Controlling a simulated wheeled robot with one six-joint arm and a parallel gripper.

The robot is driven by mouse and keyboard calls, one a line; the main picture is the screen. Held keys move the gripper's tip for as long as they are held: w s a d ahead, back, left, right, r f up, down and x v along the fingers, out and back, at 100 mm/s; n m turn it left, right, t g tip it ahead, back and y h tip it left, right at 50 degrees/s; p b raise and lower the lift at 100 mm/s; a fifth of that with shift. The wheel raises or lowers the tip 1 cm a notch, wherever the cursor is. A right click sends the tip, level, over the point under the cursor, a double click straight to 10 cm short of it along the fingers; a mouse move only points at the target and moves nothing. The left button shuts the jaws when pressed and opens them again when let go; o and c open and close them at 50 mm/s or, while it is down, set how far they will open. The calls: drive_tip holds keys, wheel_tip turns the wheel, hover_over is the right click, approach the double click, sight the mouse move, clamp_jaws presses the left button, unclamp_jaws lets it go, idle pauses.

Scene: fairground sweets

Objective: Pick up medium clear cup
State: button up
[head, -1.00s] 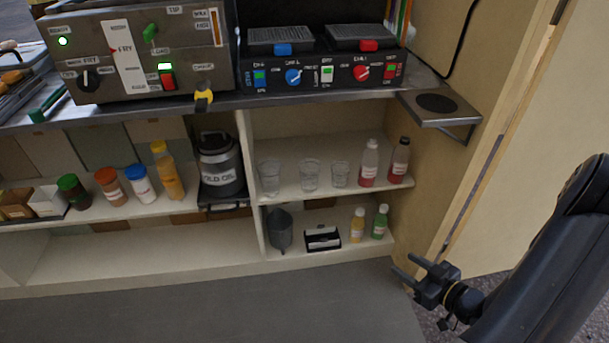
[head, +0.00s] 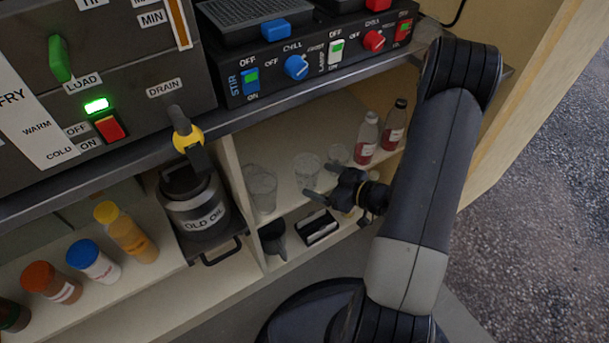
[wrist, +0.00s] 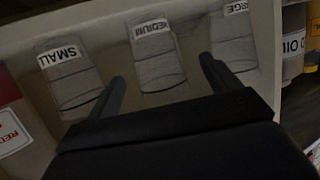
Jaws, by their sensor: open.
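My gripper (head: 322,182) is open and empty, in front of the shelf near the medium cup. It also shows in the wrist view (wrist: 163,73).
A divider (head: 240,195) and the old oil pot (head: 195,210) are to the left. The counter with the chill and stir unit (head: 300,65) overhangs the shelf.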

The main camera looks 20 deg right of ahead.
drive_tip(key=shift+w+r+b+x, duration=0.1)
drive_tip(key=shift+b+x, duration=0.35)
drive_tip(key=shift+x, duration=1)
drive_tip(key=shift+w+r+b+x, duration=0.15)
drive_tip(key=shift+b+x, duration=0.3)
drive_tip(key=shift+x, duration=0.95)
drive_tip(key=shift+d, duration=0.15)
drive_tip(key=shift+c, duration=0.4)
drive_tip(key=c, duration=0.9)
drive_tip(key=shift+c, duration=0.2)
